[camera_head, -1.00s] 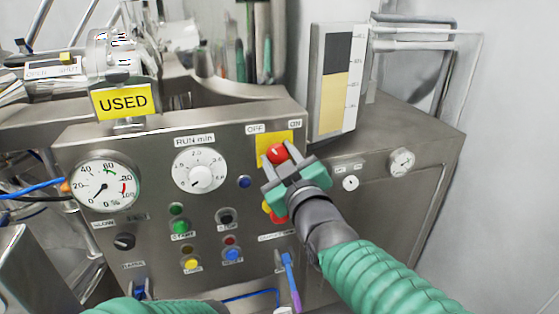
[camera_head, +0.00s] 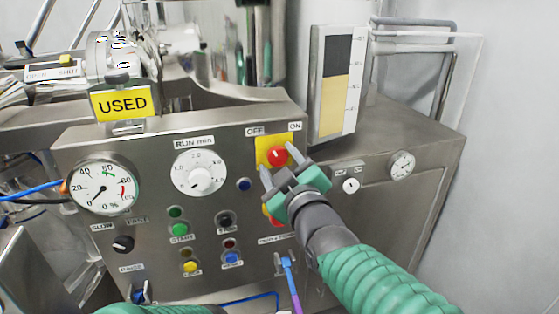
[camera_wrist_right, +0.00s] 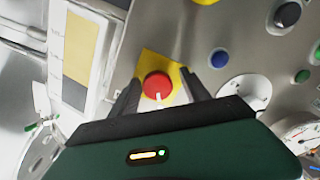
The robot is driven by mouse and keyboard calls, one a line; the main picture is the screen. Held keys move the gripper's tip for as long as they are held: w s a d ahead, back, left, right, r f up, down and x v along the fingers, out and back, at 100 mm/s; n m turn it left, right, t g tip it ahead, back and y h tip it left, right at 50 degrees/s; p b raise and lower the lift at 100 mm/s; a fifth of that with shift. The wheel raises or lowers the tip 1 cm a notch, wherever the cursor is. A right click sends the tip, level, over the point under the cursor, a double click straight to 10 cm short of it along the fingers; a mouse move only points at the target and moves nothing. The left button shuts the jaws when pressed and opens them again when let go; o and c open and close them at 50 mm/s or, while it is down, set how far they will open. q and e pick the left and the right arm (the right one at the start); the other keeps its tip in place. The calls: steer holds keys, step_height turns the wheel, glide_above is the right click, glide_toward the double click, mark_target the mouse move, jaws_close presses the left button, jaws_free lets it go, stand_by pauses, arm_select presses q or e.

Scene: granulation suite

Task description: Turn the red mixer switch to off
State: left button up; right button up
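The red mixer switch (camera_head: 277,156) is a round knob on a yellow plate (camera_head: 263,148), below the OFF label (camera_head: 255,131) and ON label (camera_head: 295,126). In the right wrist view the red switch (camera_wrist_right: 157,86) lies between my fingers, with gaps on both sides and a white mark on its lower face. My right gripper (camera_head: 277,161) is open, its fingertips straddling the knob in the head view; I cannot tell whether they reach its depth. My left gripper is out of view; only green sleeve shows at the bottom edge.
A second red knob (camera_head: 268,210) is partly hidden behind my right gripper. A white RUN min dial (camera_head: 199,173), a pressure-style gauge (camera_head: 103,187) and several buttons share the panel. A level display (camera_head: 334,85) stands above right. A yellow USED sign (camera_head: 122,103) sits at upper left.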

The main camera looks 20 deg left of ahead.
steer(key=shift+o, duration=0.2)
steer(key=shift+r, duration=0.15)
steer(key=shift+s+d+r, duration=0.1)
steer(key=shift+s+d, duration=0.05)
steer(key=shift+s, duration=0.15)
steer(key=p+v, duration=0.9)
steer(key=v, duration=0.7)
steer(key=shift+f, duration=0.25)
steer(key=shift+w+p, duration=0.2)
steer(key=shift+p, duration=0.1)
